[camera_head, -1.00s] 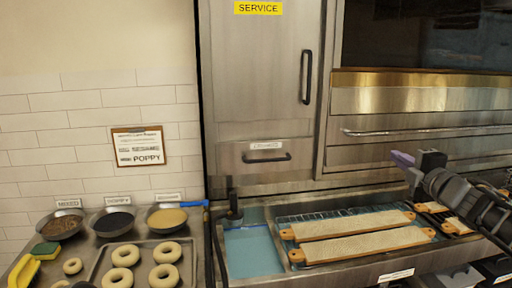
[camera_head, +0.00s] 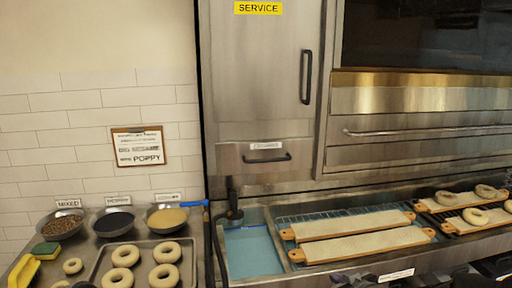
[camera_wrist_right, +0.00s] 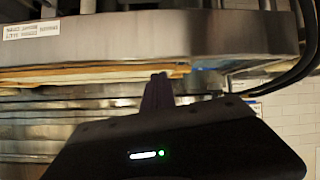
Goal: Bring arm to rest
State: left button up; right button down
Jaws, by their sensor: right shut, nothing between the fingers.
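My right gripper (camera_head: 347,279) shows as a dark shape low at the bottom edge of the head view, in front of the steel counter. In the right wrist view its purple fingers (camera_wrist_right: 157,92) are together with nothing between them. They point toward the underside of a steel edge with a label (camera_wrist_right: 32,29) on it. My right arm is mostly dark at the bottom right and partly cut off.
Two long boards (camera_head: 362,246) lie on a wire rack over the blue basin (camera_head: 253,250). Bagels (camera_head: 475,216) sit on boards at the right. At the left are a bagel tray (camera_head: 187,281) and bowls of toppings (camera_head: 114,222). Dark cables (camera_wrist_right: 297,65) show in the wrist view.

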jog(key=s+a+f+m+g, duration=0.3)
jog(key=s+a+f, duration=0.2)
jog(key=s+f, duration=0.45)
jog(key=s+a+f+m+g, duration=0.2)
jog(key=s+a+f+g, duration=0.15)
jog(key=s+f, duration=0.65)
jog(key=s+a+f+g, duration=0.2)
jog(key=s+a+f, duration=0.1)
jog(key=s, duration=0.6)
jog(key=s+a+f+m+g+y, duration=0.1)
jog(key=s+a+f+g, duration=0.2)
jog(key=s+f, duration=0.3)
jog(key=s+a, duration=0.1)
jog(key=s, duration=0.2)
jog(key=shift+s+f+y, duration=0.15)
jog(key=shift+s+y, duration=0.15)
